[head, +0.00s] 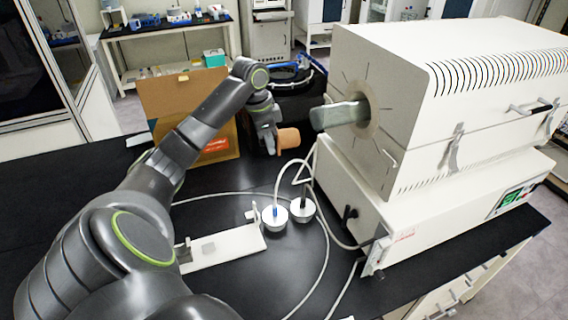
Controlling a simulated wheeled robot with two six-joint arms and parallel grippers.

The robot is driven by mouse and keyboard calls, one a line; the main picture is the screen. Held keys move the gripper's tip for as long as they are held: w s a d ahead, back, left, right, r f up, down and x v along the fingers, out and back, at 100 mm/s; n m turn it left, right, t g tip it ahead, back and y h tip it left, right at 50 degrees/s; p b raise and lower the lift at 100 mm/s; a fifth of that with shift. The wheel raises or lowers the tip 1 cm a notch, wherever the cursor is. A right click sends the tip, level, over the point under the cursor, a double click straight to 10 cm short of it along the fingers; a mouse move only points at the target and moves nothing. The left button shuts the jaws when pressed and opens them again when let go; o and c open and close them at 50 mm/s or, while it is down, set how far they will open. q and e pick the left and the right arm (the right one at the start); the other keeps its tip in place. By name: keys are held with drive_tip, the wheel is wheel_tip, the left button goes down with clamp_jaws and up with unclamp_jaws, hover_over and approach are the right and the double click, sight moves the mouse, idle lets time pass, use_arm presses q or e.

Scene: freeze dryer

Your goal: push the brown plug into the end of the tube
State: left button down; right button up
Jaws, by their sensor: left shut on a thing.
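The brown plug (289,138) is held in my left gripper (274,139), which is shut on it above the black bench. The tube (338,115) is a greyish glass cylinder that sticks out of the round opening in the left face of the white furnace (385,70). The plug is to the left of the tube's end and a little lower in the picture, with a gap between them. The gripper's fingers are partly hidden behind the plug and the wrist. My right gripper is not in view.
An open cardboard box (185,92) stands behind my left arm. Two white round pieces (274,222) with cables and a white stand (222,248) are on the bench below the plug. White tubing loops up close to the furnace's left side.

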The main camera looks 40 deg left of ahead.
sight(282, 130)
use_arm(q)
drive_tip(key=r, duration=0.1)
drive_tip(key=r+n, duration=0.1)
drive_tip(key=r, duration=0.1)
drive_tip(key=shift+s+a, duration=0.35)
drive_tip(key=shift+r+n, duration=0.25)
drive_tip(key=shift+n, duration=0.05)
drive_tip(key=shift+w+r, duration=0.1)
drive_tip(key=shift+w+d, duration=0.45)
drive_tip(key=shift+w, duration=0.4)
drive_tip(key=shift+w+d, duration=0.45)
drive_tip(key=shift+w, duration=0.4)
drive_tip(key=shift+w+d+y, duration=0.15)
drive_tip(key=shift+w+y, duration=0.05)
drive_tip(key=shift+y, duration=0.2)
drive_tip(key=shift+w, duration=0.1)
